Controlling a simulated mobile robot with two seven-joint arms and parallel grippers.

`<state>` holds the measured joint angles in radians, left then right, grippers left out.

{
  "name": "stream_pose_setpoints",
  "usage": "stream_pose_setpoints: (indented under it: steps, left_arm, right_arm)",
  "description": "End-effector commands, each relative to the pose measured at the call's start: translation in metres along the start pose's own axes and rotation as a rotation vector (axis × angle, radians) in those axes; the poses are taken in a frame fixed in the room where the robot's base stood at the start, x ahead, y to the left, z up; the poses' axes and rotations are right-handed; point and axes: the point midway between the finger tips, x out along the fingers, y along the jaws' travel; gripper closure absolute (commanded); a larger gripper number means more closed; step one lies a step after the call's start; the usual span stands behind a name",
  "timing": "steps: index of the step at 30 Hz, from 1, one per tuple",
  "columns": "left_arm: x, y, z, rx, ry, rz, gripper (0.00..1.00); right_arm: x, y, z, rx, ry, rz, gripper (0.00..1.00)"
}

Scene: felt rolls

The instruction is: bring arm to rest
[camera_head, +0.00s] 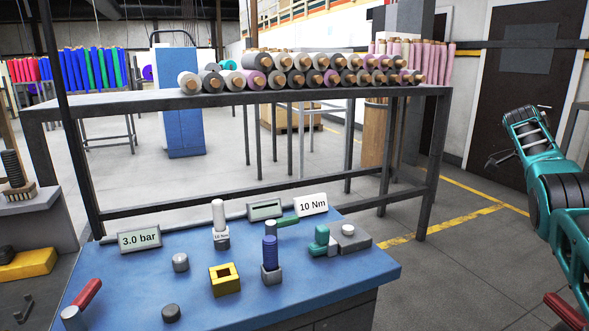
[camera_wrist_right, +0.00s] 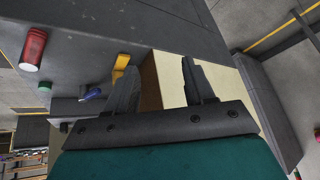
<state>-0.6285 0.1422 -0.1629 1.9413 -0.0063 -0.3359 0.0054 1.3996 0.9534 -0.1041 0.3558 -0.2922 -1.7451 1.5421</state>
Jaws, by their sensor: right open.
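My right arm (camera_head: 562,190), teal and dark grey, is bent up at the right edge of the head view, to the right of the blue-topped bench (camera_head: 335,274) and apart from it. In the right wrist view my right gripper (camera_wrist_right: 160,68) shows two dark fingers spread apart with nothing held between them. My left gripper is in neither view.
On the bench stand a yellow square block (camera_head: 225,287), a blue cylinder (camera_head: 270,252), a grey knob (camera_head: 180,262) and a "3.0 bar" sign (camera_head: 139,240). Felt rolls (camera_head: 255,81) lie stacked on a rack behind. Floor (camera_head: 465,250) between bench and arm is clear.

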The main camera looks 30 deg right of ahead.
Motion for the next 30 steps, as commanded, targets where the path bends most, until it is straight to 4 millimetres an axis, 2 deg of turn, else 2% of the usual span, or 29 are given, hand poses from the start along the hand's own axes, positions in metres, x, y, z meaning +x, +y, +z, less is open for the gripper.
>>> stream_pose_setpoints:
  steps: [8,12,17,20,23,26,29,30]
  left_arm:
    - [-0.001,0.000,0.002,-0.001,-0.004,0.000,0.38]
    - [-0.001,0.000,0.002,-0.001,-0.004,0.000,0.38]
    - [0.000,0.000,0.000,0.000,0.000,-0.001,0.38]
    - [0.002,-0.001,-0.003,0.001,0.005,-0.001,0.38]
    - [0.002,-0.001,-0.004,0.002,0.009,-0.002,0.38]
    - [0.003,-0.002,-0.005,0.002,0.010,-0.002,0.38]
    - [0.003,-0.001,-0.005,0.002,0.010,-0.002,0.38]
    - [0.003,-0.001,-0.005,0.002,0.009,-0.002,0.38]
  right_arm:
    - [0.016,-0.040,0.018,-0.321,0.227,-0.267,0.47]
    - [0.020,-0.057,0.044,-0.573,0.377,-0.426,0.47]
    - [0.026,-0.062,0.092,-0.906,0.548,-0.595,0.47]
    - [0.032,-0.055,0.129,-1.125,0.646,-0.695,0.47]
    - [0.041,-0.038,0.169,-1.352,0.735,-0.795,0.47]
    - [0.054,-0.009,0.211,-1.578,0.809,-0.899,0.47]
    - [0.069,0.030,0.252,-1.803,0.868,-1.009,0.47]
    - [0.076,0.049,0.267,-1.890,0.885,-1.055,0.47]
